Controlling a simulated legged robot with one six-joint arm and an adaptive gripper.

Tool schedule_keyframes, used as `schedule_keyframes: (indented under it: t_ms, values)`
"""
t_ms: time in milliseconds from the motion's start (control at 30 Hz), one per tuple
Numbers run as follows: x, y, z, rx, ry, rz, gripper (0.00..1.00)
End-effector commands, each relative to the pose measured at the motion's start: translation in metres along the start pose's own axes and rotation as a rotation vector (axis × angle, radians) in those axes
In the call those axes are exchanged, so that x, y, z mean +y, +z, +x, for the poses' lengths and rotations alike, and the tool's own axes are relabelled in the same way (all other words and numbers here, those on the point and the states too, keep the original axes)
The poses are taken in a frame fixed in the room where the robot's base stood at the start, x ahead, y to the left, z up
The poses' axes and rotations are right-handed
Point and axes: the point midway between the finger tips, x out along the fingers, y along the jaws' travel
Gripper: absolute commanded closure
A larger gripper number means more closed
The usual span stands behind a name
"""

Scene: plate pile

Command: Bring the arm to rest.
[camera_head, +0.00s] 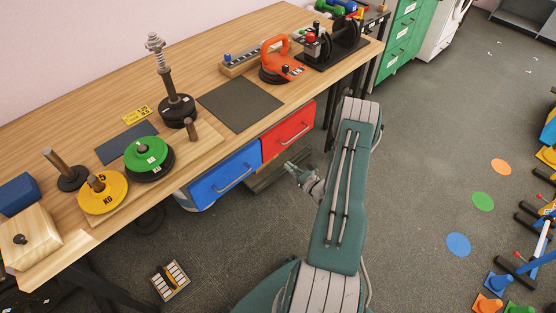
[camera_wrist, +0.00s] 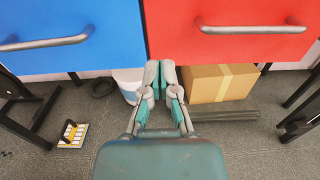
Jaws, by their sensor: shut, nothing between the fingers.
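My gripper (camera_head: 290,167) is low in front of the wooden workbench (camera_head: 235,40), below the level of its top and near the blue and red drawers. In the wrist view my gripper (camera_wrist: 160,68) has its fingers together with nothing between them. My teal arm reaches up and folds back down toward the bench front in the head view. A green plate (camera_head: 147,152) and a yellow plate (camera_head: 102,193) lie on a wooden board at the bench's left. A black plate pile with a spring post (camera_head: 176,108) stands behind them.
The blue drawer (camera_wrist: 70,35) and red drawer (camera_wrist: 228,30) are close in front of my gripper. A cardboard box (camera_wrist: 220,82) and a white bucket (camera_wrist: 128,82) are on the floor under the bench. Open floor with coloured discs (camera_head: 483,201) lies to the right.

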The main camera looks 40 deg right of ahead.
Motion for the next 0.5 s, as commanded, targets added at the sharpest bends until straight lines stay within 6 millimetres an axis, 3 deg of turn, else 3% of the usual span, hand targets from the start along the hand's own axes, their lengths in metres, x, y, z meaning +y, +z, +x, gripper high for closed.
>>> schedule_keyframes:
  t_ms: [200, 500]
  values:
    - [0.002, 0.001, -0.032, 0.001, -0.003, -0.002, 1.00]
    - [0.004, 0.001, -0.038, 0.001, 0.001, -0.004, 1.00]
